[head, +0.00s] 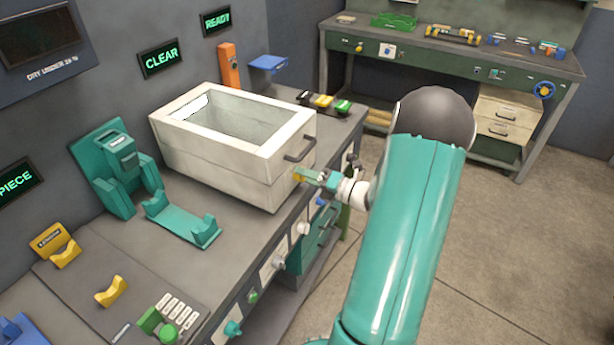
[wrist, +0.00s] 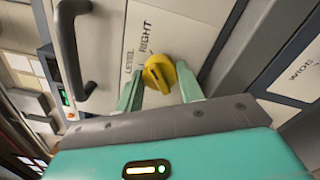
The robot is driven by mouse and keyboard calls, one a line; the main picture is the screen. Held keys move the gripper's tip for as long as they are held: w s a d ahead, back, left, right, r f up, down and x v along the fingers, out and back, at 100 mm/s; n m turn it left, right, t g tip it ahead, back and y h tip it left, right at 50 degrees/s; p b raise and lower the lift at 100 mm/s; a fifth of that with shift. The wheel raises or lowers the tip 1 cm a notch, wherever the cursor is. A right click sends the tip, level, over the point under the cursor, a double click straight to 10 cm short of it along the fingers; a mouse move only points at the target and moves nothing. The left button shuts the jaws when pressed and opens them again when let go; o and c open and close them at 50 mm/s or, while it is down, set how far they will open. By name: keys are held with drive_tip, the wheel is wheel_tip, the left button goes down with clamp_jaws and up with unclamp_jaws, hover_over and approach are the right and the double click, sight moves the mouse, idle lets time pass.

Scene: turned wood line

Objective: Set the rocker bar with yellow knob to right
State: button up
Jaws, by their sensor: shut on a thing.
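The yellow knob (wrist: 160,73) is on a pale panel marked LEVEL and RIGHT in the wrist view. It has a raised ridge across its face; the fingers partly hide its lower side, and I cannot tell exactly which mark it points to. My gripper (wrist: 161,90) has one pale green finger on each side of the knob and is shut on it. In the head view the knob (head: 298,177) is a small yellow patch low on the handled end of the white box (head: 225,165), with my gripper (head: 312,177) at it.
A dark bar handle (wrist: 72,45) is beside the knob, left of my fingers. The box stands on a grey bench (head: 130,240) with teal holders (head: 115,165) to its left. Other knobs (head: 278,262) line the bench front. Open floor (head: 480,250) is to the right.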

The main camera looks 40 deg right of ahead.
drive_tip(key=shift+s, duration=0.1)
idle(0.5)
drive_tip(key=o, duration=1)
drive_tip(key=v, duration=1.3)
drive_tip(key=shift+s, duration=0.35)
drive_tip(key=shift+r, duration=0.1)
